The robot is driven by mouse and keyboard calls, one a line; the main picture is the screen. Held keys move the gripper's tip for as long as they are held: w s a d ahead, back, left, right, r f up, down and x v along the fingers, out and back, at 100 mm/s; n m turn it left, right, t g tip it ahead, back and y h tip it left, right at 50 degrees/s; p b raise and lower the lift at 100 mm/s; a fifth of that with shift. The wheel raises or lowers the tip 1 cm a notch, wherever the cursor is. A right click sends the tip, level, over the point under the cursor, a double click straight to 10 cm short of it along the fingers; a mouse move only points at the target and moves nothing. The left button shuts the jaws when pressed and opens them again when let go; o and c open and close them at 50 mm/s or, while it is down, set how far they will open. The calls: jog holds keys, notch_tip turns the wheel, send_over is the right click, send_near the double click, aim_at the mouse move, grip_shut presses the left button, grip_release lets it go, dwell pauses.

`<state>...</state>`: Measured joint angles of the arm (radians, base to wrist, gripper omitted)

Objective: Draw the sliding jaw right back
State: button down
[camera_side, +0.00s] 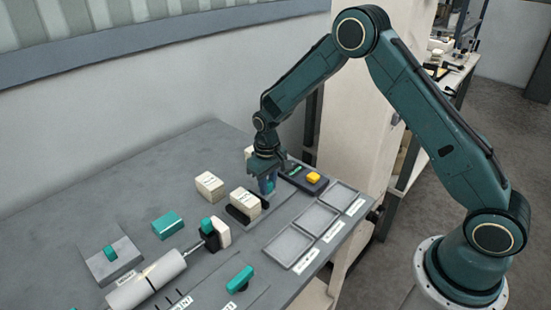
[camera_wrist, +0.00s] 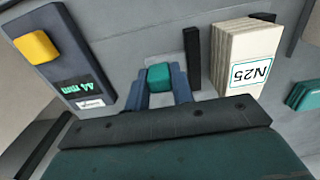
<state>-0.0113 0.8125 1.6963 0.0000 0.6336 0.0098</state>
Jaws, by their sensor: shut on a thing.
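My gripper (camera_wrist: 160,80) is shut on a teal grip (camera_wrist: 159,74), with one finger on each side of it. In the side view my gripper (camera_side: 267,184) is low over the bench, between the cream block and the display box. A dark upright plate (camera_wrist: 192,58), apparently the sliding jaw, stands just right of the fingers. A narrow gap shows between this plate and the cream block marked N25 (camera_wrist: 237,60). The block also shows in the side view (camera_side: 245,203), in a dark holder (camera_side: 238,216). How the grip joins the plate is hidden.
A dark box (camera_wrist: 66,60) with a yellow button (camera_wrist: 36,47) reads 44 mm. Several shallow grey trays (camera_side: 288,262) line the bench's right edge. Another cream block (camera_side: 209,186), a teal block (camera_side: 168,224) and a white roller (camera_side: 145,283) stand to the left.

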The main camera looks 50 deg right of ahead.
jog(key=d, duration=0.5)
jog(key=shift+d, duration=0.35)
jog(key=c, duration=1.5)
grip_release()
jog(key=shift+d, duration=0.1)
jog(key=shift+r, duration=0.2)
jog(key=shift+r, duration=0.55)
notch_tip(320, 180, up, 12)
jog(key=shift+r, duration=0.2)
